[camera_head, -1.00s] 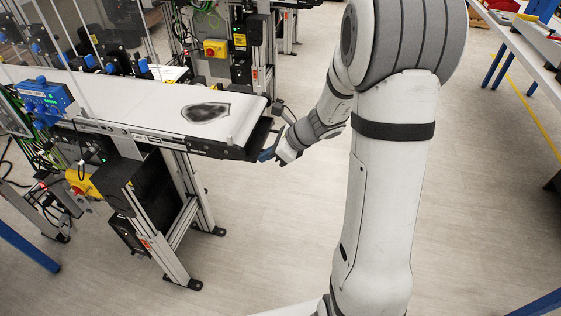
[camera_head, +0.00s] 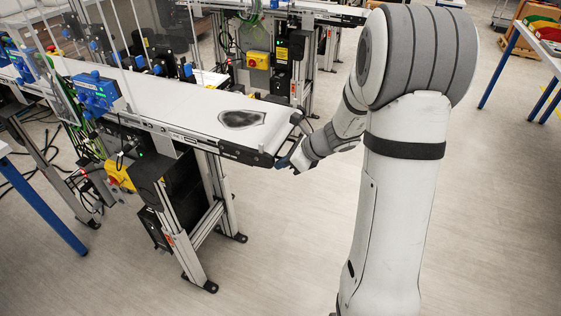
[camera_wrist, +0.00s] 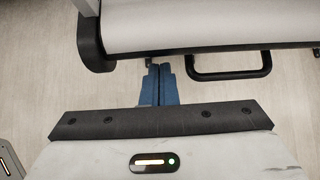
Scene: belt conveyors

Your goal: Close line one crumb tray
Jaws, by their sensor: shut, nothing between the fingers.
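The conveyor (camera_head: 165,105) with a white belt runs from the left to an end beside my gripper. A black bar handle (camera_wrist: 228,76) sticks out below the belt end in the wrist view; I cannot tell for sure that it belongs to the crumb tray. The tray's body is not clearly seen. My gripper (camera_head: 281,163) is at the conveyor's end, just below belt level. In the wrist view its blue fingers (camera_wrist: 158,68) are shut together and empty, to the left of the handle and close to the belt end's edge.
A dark-patterned patch (camera_head: 242,118) shows on the belt near its end. A second conveyor (camera_head: 325,12) stands behind, with a yellow switch box (camera_head: 257,60). A white table (camera_head: 545,45) is at the far right. The floor in front is clear.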

